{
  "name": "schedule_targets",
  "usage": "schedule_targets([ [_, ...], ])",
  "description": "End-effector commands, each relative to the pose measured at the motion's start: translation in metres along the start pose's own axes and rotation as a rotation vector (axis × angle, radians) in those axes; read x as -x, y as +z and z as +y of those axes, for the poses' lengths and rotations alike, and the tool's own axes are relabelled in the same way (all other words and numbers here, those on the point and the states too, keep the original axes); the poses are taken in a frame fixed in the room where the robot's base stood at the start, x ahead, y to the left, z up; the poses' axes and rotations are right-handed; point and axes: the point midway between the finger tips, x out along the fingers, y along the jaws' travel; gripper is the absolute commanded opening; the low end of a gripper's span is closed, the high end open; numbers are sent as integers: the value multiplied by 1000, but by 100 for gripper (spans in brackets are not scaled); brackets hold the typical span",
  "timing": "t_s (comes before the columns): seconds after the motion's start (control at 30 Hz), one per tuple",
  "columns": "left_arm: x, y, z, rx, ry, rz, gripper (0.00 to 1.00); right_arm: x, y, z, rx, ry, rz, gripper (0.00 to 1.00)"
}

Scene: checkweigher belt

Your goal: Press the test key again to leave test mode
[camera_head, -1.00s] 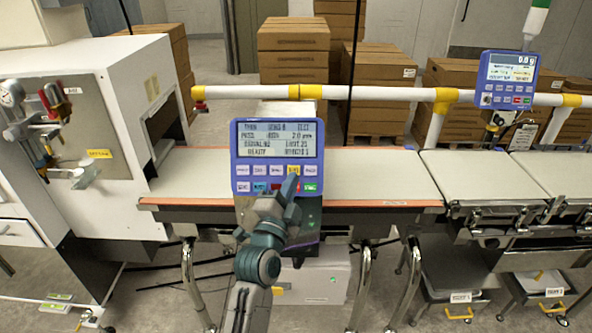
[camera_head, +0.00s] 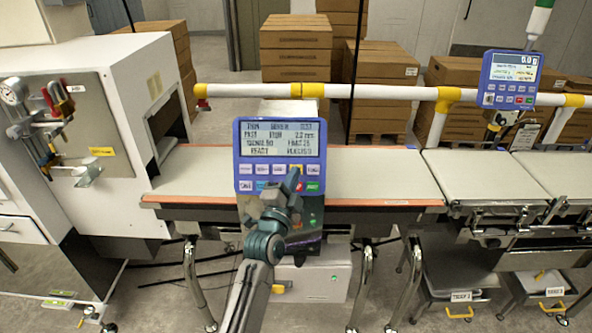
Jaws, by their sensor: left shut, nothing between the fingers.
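A blue control panel (camera_head: 279,124) with a grey text screen stands upright in the middle of the head view, in front of the belt. Two rows of keys lie below its screen, among them a yellow key (camera_head: 295,168) and a green key (camera_head: 312,187). My left gripper (camera_head: 293,181) is shut and empty, with its tips at the yellow key, partly covering it and keys below. I cannot tell whether the tips touch the key. The screen text is too blurred to read surely. My right gripper is not in view.
A belt (camera_head: 385,177) runs behind the panel, with a white and yellow rail (camera_head: 380,91) beyond it. A second blue panel (camera_head: 510,79) stands at the right. Stacked cartons (camera_head: 296,60) stand behind.

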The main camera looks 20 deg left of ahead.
Motion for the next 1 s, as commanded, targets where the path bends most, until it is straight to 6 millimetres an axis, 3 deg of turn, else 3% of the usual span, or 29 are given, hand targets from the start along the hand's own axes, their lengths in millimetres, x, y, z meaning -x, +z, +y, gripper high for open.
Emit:
schedule_targets([
  [0.27,-10,8,9,0,1,0,0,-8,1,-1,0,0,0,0],
  [1.0,-11,8,8,0,1,0,0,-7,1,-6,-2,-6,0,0],
])
